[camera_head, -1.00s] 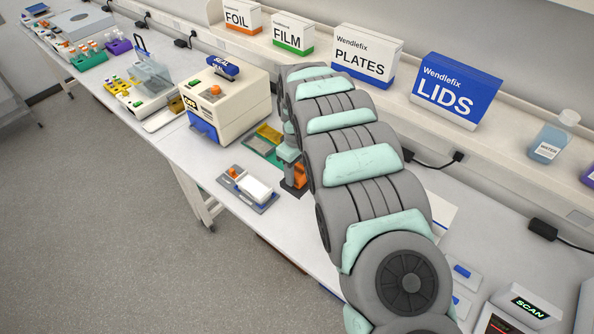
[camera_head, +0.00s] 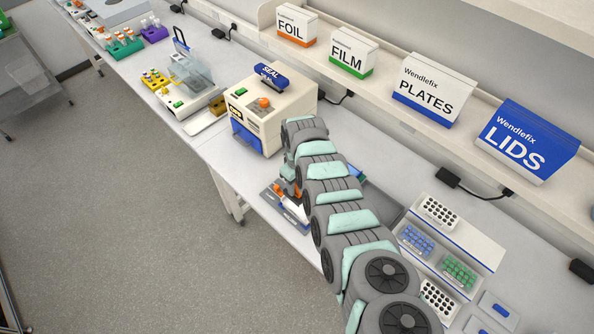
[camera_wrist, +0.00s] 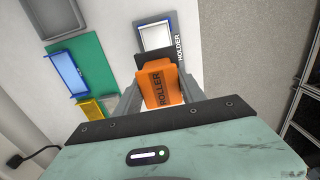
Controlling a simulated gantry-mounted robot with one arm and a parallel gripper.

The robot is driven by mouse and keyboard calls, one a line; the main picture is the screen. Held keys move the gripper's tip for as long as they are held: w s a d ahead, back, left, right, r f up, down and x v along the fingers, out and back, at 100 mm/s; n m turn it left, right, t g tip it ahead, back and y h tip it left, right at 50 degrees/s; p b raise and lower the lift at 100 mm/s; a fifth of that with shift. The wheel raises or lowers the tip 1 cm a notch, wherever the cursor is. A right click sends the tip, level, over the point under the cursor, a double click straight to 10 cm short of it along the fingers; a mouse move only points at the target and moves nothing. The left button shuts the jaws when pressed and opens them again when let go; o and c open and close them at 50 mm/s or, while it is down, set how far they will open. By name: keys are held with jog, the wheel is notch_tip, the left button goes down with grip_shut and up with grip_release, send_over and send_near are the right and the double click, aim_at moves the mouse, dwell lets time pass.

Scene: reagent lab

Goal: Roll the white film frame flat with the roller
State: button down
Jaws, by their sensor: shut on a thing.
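My gripper (camera_wrist: 158,92) is shut on the orange roller (camera_wrist: 160,82), labelled ROLLER, in the wrist view. A dark bar shows at the roller's far end. Just beyond it lies the grey holder (camera_wrist: 177,54), labelled HOLDER, with a pale rectangle, seemingly the white film frame (camera_wrist: 157,36), in it. In the head view my gripper (camera_head: 291,190) is at the holder (camera_head: 270,197) by the bench's front edge, and the arm hides much of it. A white piece (camera_head: 293,211) shows there in part. I cannot tell whether the roller touches the frame.
A green mat (camera_wrist: 98,55) with a blue-edged plate (camera_wrist: 70,75) and a yellow piece (camera_wrist: 92,109) lies beside the holder. The cream sealer (camera_head: 268,112) stands left of my arm. Racks of blue and green caps (camera_head: 437,250) stand to the right.

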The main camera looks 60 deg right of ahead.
aim_at(297, 195)
jog(key=shift+w+f, duration=0.15)
jog(key=shift+w, duration=0.25)
notch_tip(297, 195, down, 5)
jog(key=b, duration=0.5)
dwell(0.4)
jog(key=shift+f, duration=0.6)
dwell(1.8)
jog(key=shift+g+b, duration=0.4)
jog(key=shift+b, duration=1.5)
jog(key=shift+t+p, duration=0.4)
jog(key=shift+p, duration=1.6)
jog(key=shift+s+a+p, duration=0.3)
jog(key=shift+s+p, duration=0.15)
jog(key=shift+p, duration=0.55)
